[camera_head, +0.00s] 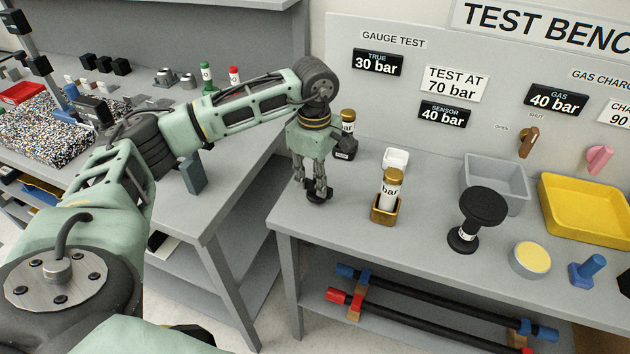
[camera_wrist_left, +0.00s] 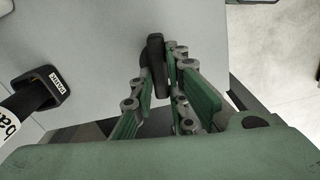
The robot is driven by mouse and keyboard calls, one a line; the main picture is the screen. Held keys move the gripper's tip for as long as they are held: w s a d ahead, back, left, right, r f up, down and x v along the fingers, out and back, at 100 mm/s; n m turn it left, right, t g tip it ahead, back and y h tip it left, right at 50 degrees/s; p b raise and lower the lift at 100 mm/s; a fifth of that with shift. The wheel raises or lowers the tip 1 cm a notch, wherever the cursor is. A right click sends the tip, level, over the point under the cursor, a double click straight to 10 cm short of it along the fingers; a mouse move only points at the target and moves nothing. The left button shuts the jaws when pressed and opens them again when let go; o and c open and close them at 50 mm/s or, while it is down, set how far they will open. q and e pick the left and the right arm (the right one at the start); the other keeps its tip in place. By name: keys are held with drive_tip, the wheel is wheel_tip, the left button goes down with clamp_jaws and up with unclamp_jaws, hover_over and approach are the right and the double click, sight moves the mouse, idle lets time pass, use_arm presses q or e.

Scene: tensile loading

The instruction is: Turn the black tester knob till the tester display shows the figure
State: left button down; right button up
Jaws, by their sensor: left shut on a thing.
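My left gripper (camera_head: 312,186) points down at the near left corner of the test bench. It is shut on the black tester knob (camera_head: 318,196), which shows partly below the fingers. In the left wrist view the dark knob (camera_wrist_left: 155,62) stands between the green-padded fingers (camera_wrist_left: 160,88). Under "GAUGE TEST" on the wall panel, the black TRUE display (camera_head: 378,62) reads 30 bar and the SENSOR display (camera_head: 444,115) reads 40 bar. The white sign (camera_head: 455,83) reads "TEST AT 70 bar". My right gripper is not in view.
A gauge in a black holder (camera_head: 345,147) stands just behind my gripper. A gauge in a brass holder (camera_head: 386,206) stands to the right. Farther right are a black-topped stand (camera_head: 483,205), a grey bin (camera_head: 512,196) and a yellow tray (camera_head: 575,245).

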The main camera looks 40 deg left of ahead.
sight(314, 185)
use_arm(q)
drive_tip(key=n, duration=0.3)
drive_tip(key=shift+b, duration=0.35)
drive_tip(key=n, duration=0.3)
drive_tip(key=shift+s+n+b, duration=0.15)
drive_tip(key=shift+n+b, duration=0.15)
drive_tip(key=shift+b, duration=0.05)
drive_tip(key=n, duration=0.5)
drive_tip(key=shift+s+d+r, duration=0.1)
drive_tip(key=shift+d, duration=0.1)
drive_tip(key=c, duration=1.7)
unclamp_jaws()
drive_tip(key=shift+b, duration=0.3)
wheel_tip(314, 185, up, 12)
drive_tip(key=shift+f, duration=0.1)
